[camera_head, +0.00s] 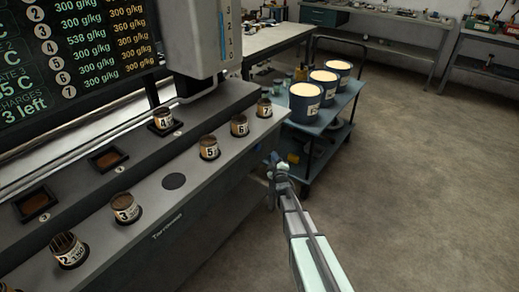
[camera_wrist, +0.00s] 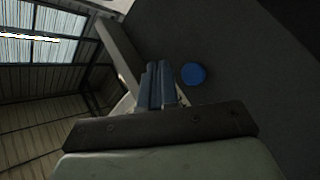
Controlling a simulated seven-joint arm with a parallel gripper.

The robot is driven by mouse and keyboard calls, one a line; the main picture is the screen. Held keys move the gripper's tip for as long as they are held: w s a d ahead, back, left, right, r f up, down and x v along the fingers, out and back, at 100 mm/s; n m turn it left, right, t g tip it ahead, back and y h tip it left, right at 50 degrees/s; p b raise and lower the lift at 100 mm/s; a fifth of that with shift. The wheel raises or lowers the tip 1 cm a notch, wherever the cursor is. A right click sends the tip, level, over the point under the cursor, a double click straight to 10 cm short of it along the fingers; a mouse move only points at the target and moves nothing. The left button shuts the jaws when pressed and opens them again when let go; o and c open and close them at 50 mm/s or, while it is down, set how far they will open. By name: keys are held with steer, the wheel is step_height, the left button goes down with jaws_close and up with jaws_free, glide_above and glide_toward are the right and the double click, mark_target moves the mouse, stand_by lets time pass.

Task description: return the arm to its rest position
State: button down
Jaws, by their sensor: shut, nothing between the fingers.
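My gripper (camera_head: 275,160) is at the end of my arm, to the right of the grey bench's front edge and in front of the blue cart. It holds nothing that I can see. In the wrist view its two fingers (camera_wrist: 160,82) lie side by side, shut. My arm runs from the lower right of the head view up to the gripper. The wrist view looks tilted, with a dark surface beyond the fingers and a round blue thing (camera_wrist: 193,74) just right of them; I cannot tell what it is.
The grey bench (camera_head: 206,178) carries several numbered jars, such as jar 5 (camera_head: 209,148) and jar 7 (camera_head: 264,108). The blue cart (camera_head: 318,130) bears three dark blue buckets, the nearest one (camera_head: 305,103) beyond my gripper. Open floor (camera_head: 430,170) lies to the right.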

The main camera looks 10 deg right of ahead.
stand_by(0.8)
steer(key=s+d+f+m+g, duration=0.1)
steer(key=s+f+m+g, duration=0.15)
steer(key=f, duration=0.25)
steer(key=s+f+m+g, duration=0.1)
steer(key=f+m+g, duration=0.25)
steer(key=f, duration=0.25)
steer(key=s+f+m+g, duration=0.2)
steer(key=s+f+g, duration=0.5)
steer(key=s, duration=0.5)
steer(key=s+a+f+g, duration=0.2)
steer(key=s+f+g, duration=0.1)
steer(key=s, duration=1.4)
steer(key=s+a+f+m+g, duration=0.1)
steer(key=s+g, duration=0.4)
steer(key=s, duration=1.2)
steer(key=s+a+f+g, duration=0.3)
steer(key=s+f+g, duration=0.1)
steer(key=s, duration=1.4)
steer(key=shift+f+m+g, duration=0.3)
steer(key=shift+f, duration=0.45)
